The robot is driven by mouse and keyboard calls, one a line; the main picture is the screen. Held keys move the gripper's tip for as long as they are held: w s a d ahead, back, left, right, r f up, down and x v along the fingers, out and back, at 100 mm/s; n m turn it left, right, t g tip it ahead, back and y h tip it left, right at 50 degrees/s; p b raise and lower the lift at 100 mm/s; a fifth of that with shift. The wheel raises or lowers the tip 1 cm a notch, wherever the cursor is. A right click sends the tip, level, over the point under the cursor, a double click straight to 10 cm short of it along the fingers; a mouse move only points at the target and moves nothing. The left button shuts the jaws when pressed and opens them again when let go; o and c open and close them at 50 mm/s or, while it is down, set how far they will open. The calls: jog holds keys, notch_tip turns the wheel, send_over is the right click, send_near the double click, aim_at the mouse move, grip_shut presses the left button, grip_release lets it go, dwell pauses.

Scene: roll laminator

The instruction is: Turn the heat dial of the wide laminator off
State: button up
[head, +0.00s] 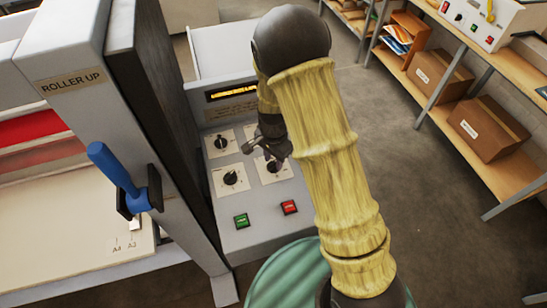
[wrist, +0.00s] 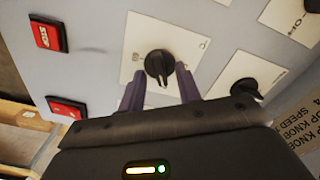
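The wide laminator's control panel (head: 259,190) carries several black dials on white plates. My gripper (head: 268,155) is at the lower right dial (head: 273,167), which it partly hides. In the wrist view, a black dial (wrist: 158,65) lies between the tips of my open gripper (wrist: 159,76). The purple fingers stand to either side of it with a gap; I cannot tell whether either touches. Its pointer faces toward the gripper. The plate's marks are too small to read surely, so I cannot confirm which dial is the heat dial.
Other dials sit close by: upper left (head: 220,142), lower left (head: 230,178), and one beside the right finger (wrist: 246,91). A green button (head: 241,220) and a red button (head: 289,207) are below. A blue-handled lever (head: 113,168) stands left. Shelves with boxes (head: 487,128) are right.

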jog(key=shift+f, duration=0.4)
grip_shut()
jog(key=shift+n, duration=0.4)
jog(key=n+b, duration=0.2)
jog(key=n, duration=0.3)
jog(key=n+b, duration=0.1)
jog(key=n, duration=0.5)
jog(key=shift+b, duration=0.3)
jog(key=shift+r, duration=0.1)
